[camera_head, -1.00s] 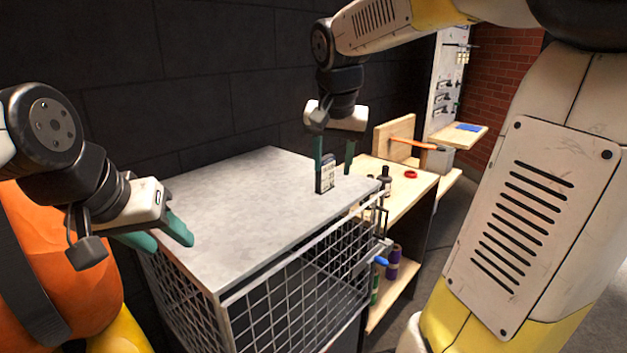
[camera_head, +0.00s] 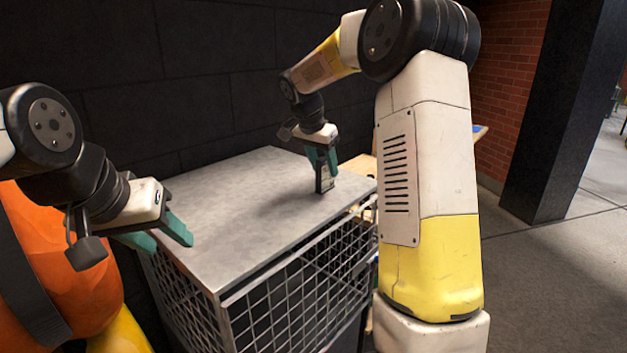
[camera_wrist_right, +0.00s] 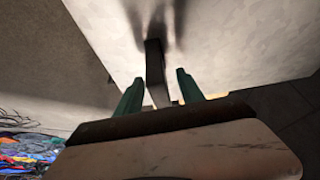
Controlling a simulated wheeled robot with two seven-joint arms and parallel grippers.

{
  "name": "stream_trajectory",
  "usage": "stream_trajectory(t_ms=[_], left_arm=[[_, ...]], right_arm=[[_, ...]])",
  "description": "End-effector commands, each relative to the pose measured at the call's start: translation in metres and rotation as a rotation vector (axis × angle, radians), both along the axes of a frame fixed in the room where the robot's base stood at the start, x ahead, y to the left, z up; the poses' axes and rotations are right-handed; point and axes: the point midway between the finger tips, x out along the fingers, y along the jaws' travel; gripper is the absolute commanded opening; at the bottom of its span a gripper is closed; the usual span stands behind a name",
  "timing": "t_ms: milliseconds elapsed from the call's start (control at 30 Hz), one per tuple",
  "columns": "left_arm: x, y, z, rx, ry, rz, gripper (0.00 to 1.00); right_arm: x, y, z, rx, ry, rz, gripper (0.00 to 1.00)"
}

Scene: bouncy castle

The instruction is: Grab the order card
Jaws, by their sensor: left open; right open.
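The order card (camera_head: 324,181) is a small dark upright piece with pale print. It stands on the grey metal top (camera_head: 245,206) of a wire-mesh cage, near its right edge. My right gripper (camera_head: 322,160) is above and around the card, with its green fingers open. In the right wrist view the card (camera_wrist_right: 155,65) stands edge-on between the two open fingertips (camera_wrist_right: 158,85), with a gap showing on each side. My left gripper (camera_head: 166,236) is open and empty at the left edge of the cage top.
The mesh cage front (camera_head: 300,285) faces me. A wooden bench (camera_head: 360,166) is mostly hidden behind my right arm. A black wall (camera_head: 200,90) runs behind the cage. A dark pillar (camera_head: 555,110) stands at the right, with open floor (camera_head: 560,280) in front.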

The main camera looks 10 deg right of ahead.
Motion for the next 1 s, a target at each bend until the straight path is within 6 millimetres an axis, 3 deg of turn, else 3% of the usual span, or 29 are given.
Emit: stream_trajectory(t_ms=[200,433,467,700,1000], left_arm=[[0.000,0.000,0.000,0.000,0.000,0.000,0.47],[0.000,0.000,0.000,0.000,0.000,0.000,0.47],[0.000,0.000,0.000,0.000,0.000,0.000,0.47],[0.000,0.000,0.000,0.000,0.000,0.000,0.47],[0.000,0.000,0.000,0.000,0.000,0.000,0.47]], right_arm=[[0.009,-0.013,-0.030,0.000,0.003,0.000,0.45],[0.010,-0.013,-0.033,0.000,0.002,0.001,0.45],[0.010,-0.013,-0.033,0.000,0.002,0.001,0.43],[0.010,-0.013,-0.032,0.000,0.002,0.001,0.00],[0.010,-0.013,-0.032,0.001,0.001,0.001,0.00]])
